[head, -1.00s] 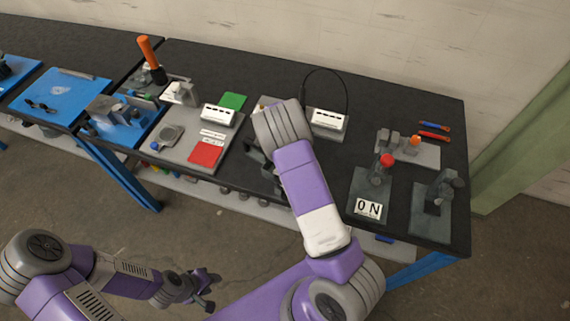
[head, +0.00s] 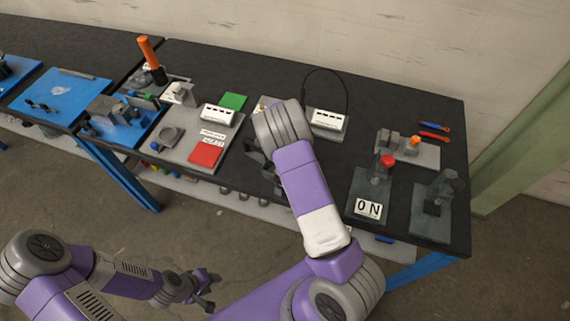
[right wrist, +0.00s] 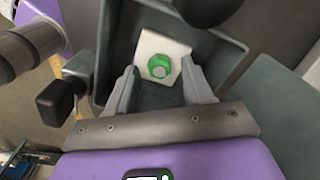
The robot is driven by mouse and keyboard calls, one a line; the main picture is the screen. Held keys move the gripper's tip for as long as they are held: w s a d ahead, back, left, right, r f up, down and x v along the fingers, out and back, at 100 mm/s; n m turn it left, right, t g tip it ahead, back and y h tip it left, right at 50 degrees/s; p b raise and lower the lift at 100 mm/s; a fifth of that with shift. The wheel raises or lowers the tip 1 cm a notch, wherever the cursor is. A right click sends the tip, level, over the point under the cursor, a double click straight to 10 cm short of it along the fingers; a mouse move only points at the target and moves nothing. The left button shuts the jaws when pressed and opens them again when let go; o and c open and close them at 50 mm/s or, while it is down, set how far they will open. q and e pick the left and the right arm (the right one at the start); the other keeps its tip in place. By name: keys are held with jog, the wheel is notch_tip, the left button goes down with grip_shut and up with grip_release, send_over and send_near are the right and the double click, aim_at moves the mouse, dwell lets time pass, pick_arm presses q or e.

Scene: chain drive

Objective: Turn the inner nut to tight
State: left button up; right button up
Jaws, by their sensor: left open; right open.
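A green hexagonal nut (right wrist: 159,67) sits on a pale plate (right wrist: 147,45) inside a dark grey housing (right wrist: 232,58) in the right wrist view. It is the only nut I can make out. My right gripper (right wrist: 160,80) is open, with one finger on each side of the nut; I cannot tell whether they touch it. In the head view my right forearm covers the nut, and only a dark bit of the right gripper shows beside it. My left gripper (head: 203,291) is open and empty, low in front of the bench, away from the nut.
A red-knobbed fixture (head: 387,161) marked ON and a grey fixture (head: 437,203) stand right. A dark block (right wrist: 55,102) lies left of my right gripper.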

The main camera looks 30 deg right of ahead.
notch_tip(320, 180, up, 8)
jog(key=shift+f, duration=0.2)
jog(key=shift+s+f, duration=0.1)
dwell(0.4)
